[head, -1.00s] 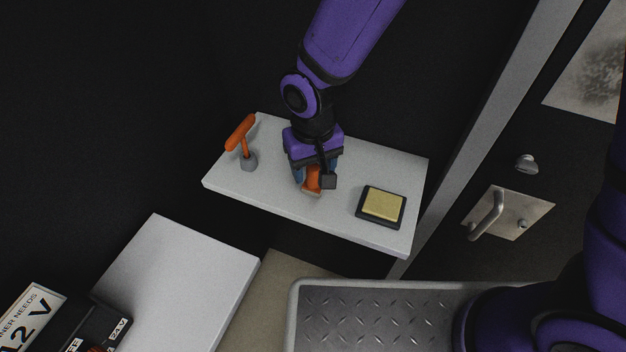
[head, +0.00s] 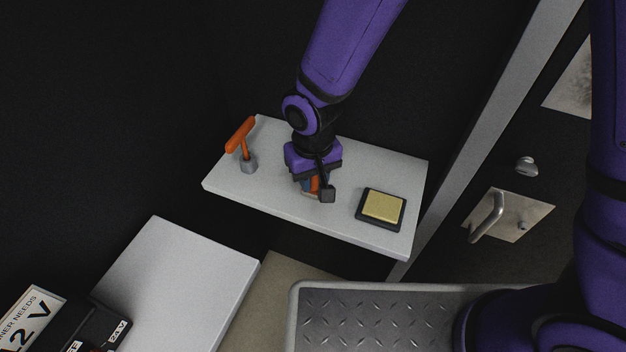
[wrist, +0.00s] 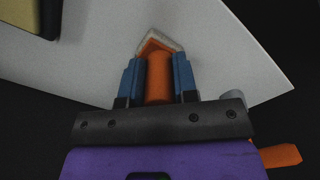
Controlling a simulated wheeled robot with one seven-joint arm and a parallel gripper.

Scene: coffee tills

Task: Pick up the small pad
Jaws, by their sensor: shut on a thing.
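The small pad, as I take it, is an orange piece with a rounded handle and a pointed, pale-edged base (wrist: 159,75). In the head view only a bit of its orange (head: 315,185) shows on the white shelf (head: 375,165). My gripper (head: 312,189) is over it from above. In the wrist view my gripper's blue fingers (wrist: 158,84) are shut on the handle, one on each side. The pad's base appears to be at the shelf surface; whether it touches is hidden.
A yellow-topped block in a black frame (head: 383,207) lies on the shelf to the right. An orange-handled tool with a grey foot (head: 243,143) stands at the left. A lower white surface (head: 180,280) is at front left. A door handle (head: 486,215) is at right.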

